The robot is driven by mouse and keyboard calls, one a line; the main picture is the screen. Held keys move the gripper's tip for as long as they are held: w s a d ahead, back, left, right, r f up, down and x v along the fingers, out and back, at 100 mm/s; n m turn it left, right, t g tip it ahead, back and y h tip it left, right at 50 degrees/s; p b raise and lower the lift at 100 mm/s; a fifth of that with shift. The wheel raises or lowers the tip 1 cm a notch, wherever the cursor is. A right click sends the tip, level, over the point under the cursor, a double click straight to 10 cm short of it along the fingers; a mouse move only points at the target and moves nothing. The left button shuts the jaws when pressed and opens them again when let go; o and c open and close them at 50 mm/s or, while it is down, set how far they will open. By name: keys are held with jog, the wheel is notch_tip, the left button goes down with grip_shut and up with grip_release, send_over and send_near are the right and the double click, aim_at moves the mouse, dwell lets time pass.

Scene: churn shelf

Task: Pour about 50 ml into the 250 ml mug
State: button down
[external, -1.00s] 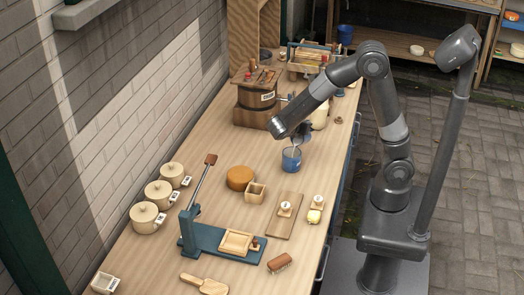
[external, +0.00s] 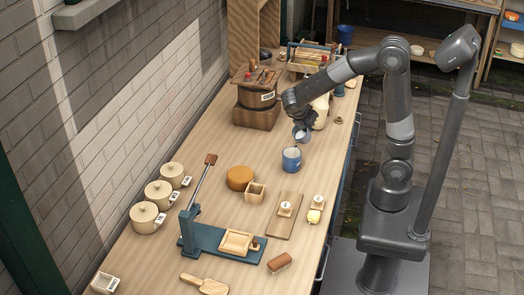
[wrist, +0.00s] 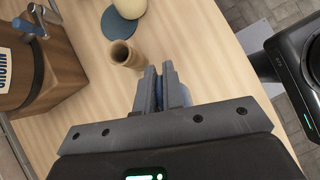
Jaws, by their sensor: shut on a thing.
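The blue mug (external: 291,160) stands upright on the bench in the external view, with a pale mark on its side. How full it is cannot be made out. My gripper (external: 306,124) is just above and behind the mug. It is shut on a small blue-grey vessel (external: 301,135), which is held near the mug's far rim and looks clear of it. The vessel's exact tilt is hard to tell. In the wrist view my closed fingers (wrist: 160,88) hide most of the vessel, and only a strip of blue (wrist: 182,92) shows beside them.
A wooden churn (external: 256,96) stands left of my gripper; it is also in the wrist view (wrist: 30,70). A cream jug (external: 320,112) stands behind. A wooden cup (wrist: 125,55) is near my fingers.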

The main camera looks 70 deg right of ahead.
jog(key=d+f+y, duration=0.1)
jog(key=f, duration=0.1)
jog(key=d+f+y, duration=0.1)
jog(key=s+d+f+t+y, duration=0.1)
jog(key=f, duration=0.1)
jog(key=shift+s+d+f, duration=0.1)
jog(key=shift+d+f, duration=0.25)
jog(key=shift+d, duration=0.05)
jog(key=shift+s+d+f+t+y+b, duration=0.15)
jog(key=shift+d+f+y, duration=0.25)
jog(key=shift+y, duration=0.15)
jog(key=shift+s+d+f+t+y+b, duration=0.1)
jog(key=shift+d+f+t+y+b, duration=0.05)
jog(key=shift+d+f+y, duration=0.35)
jog(key=shift+s+d+t+y, duration=0.3)
jog(key=shift+d+y, duration=0.3)
jog(key=shift+y, duration=0.45)
